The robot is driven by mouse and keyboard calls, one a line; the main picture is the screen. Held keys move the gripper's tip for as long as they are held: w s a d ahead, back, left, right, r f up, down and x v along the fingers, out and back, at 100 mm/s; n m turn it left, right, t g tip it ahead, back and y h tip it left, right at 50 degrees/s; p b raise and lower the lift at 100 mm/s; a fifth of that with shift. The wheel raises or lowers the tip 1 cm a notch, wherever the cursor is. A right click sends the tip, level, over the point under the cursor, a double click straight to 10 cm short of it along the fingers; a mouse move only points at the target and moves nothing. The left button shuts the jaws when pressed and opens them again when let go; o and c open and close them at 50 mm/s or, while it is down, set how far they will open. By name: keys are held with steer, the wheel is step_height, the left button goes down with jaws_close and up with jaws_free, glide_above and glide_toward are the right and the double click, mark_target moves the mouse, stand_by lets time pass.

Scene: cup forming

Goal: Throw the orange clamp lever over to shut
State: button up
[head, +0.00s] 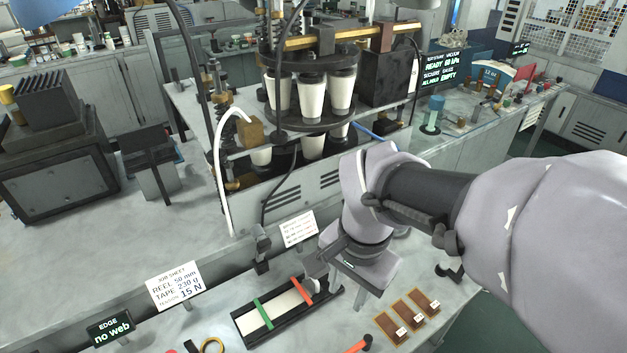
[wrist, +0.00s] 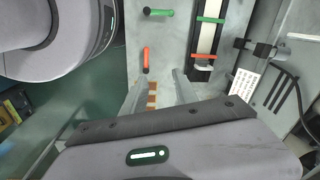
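The orange clamp lever (head: 355,347) lies low over the bench at the bottom edge of the head view, with a dark knob at one end. In the wrist view the orange lever (wrist: 146,57) points up the picture, just beyond the left fingertip. An orange bar (head: 301,290) crosses a white strip in a black track (head: 248,335); the bar also shows in the wrist view (wrist: 203,56). My gripper (wrist: 158,78) is open and empty, its fingers apart between the lever and the track.
A green bar (head: 263,314) crosses the same strip, and a green lever (wrist: 158,12) stands beyond the orange one. Brown tiles with white tags (head: 407,315) lie right of the track. A small sign (head: 298,229) and the cup machine (head: 312,95) stand behind.

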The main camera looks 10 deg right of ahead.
mark_target(354, 348)
steer(key=d+f+m+g+b, duration=0.1)
steer(key=f+b, duration=0.1)
steer(key=f, duration=0.5)
steer(key=f+m+g+b, duration=0.1)
steer(key=f, duration=0.6)
steer(key=d+f+m+g+h+b, duration=0.1)
steer(key=f+b, duration=0.1)
steer(key=f, duration=0.5)
steer(key=shift+s+d+f+b, duration=0.15)
steer(key=shift+s+d+b, duration=0.2)
jaws_close()
